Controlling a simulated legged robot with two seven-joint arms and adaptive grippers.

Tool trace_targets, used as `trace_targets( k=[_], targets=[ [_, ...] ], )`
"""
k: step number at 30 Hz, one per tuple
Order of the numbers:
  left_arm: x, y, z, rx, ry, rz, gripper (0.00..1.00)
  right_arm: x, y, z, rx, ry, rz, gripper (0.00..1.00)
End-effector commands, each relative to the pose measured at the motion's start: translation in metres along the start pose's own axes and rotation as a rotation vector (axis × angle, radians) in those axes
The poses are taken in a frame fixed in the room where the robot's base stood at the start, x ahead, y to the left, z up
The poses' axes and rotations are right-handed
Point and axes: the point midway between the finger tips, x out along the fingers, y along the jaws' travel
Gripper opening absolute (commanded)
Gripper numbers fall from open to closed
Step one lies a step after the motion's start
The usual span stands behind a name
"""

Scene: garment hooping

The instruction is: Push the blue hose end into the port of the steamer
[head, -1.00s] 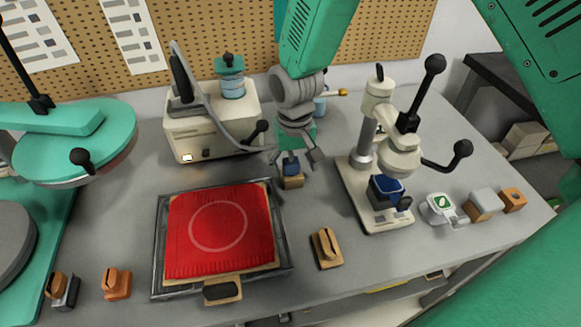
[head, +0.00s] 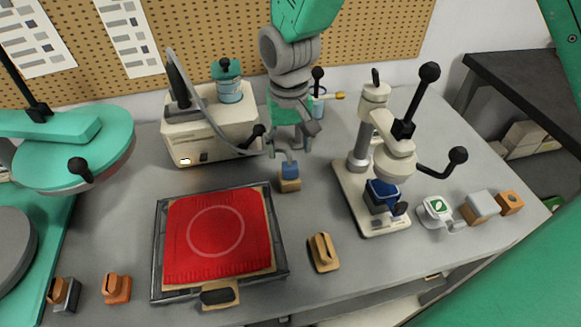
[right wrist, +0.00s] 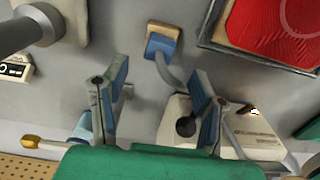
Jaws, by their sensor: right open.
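The blue hose end (head: 290,168) sits in a small wooden block on the table, just right of the steamer. It also shows in the right wrist view (right wrist: 160,45), with a grey hose curving away from it. The steamer (head: 212,137) is a cream box with a teal-capped bottle on top; it shows partly in the right wrist view (right wrist: 240,139). I cannot make out its port. My right gripper (head: 290,147) is open and empty, behind and above the hose end; its fingers (right wrist: 152,82) stand apart from the hose end. My left gripper is not in view.
A red cloth (head: 215,237) lies on a framed board at front left. A cream press (head: 370,210) with black-knobbed levers stands to the right. A wooden block (head: 323,252) stands in front. A pegboard (head: 200,35) closes off the back.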

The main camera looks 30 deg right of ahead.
Motion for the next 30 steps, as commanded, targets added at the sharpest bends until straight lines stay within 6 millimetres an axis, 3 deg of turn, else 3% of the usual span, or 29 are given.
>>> trace_targets(
  k=[6, 14, 18, 24, 30],
  targets=[
    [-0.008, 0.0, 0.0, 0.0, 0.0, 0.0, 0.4, -0.041, -0.002, 0.0, -0.001, 0.003, 0.0, 0.53],
    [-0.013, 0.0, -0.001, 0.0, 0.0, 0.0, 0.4, -0.063, -0.001, 0.0, 0.002, -0.001, 0.0, 0.53],
    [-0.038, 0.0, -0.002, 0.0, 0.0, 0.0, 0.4, -0.073, 0.002, -0.001, 0.044, -0.005, 0.0, 0.53],
    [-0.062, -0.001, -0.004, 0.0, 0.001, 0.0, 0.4, -0.073, 0.004, -0.001, 0.108, -0.003, -0.001, 0.53],
    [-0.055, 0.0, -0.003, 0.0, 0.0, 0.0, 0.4, -0.037, 0.004, -0.001, 0.114, -0.004, 0.001, 0.53]
  ],
)
